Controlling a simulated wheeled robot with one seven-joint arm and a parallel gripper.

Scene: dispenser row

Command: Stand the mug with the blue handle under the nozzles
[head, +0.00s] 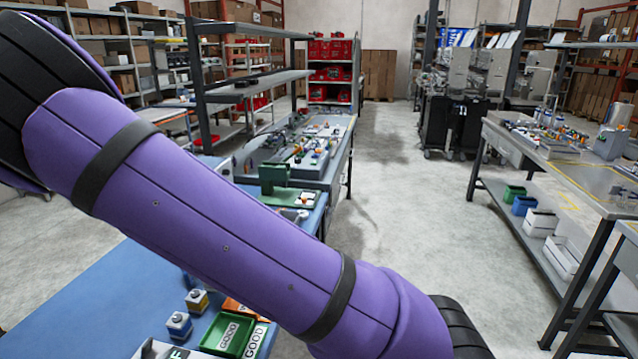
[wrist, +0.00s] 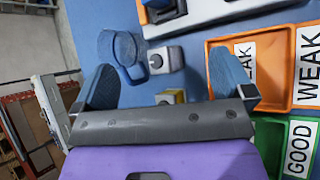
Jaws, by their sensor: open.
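In the wrist view, my gripper (wrist: 163,64) is open, with one blue finger at the left and one at the right. A blue, round, cup-like thing with a loop (wrist: 120,46) lies ahead of the left finger; it may be the mug with the blue handle, but I cannot tell for sure. It does not appear to be held. No nozzles can be made out for certain; a grey-white fixture with dark and orange parts (wrist: 205,14) is cut off at the top. In the head view my arm hides much of the table, and my gripper is out of sight.
A green GOOD tray (head: 214,334) and orange WEAK tray (wrist: 217,44) are close by. Another bench (head: 590,180) stands right, across clear floor (head: 400,210).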

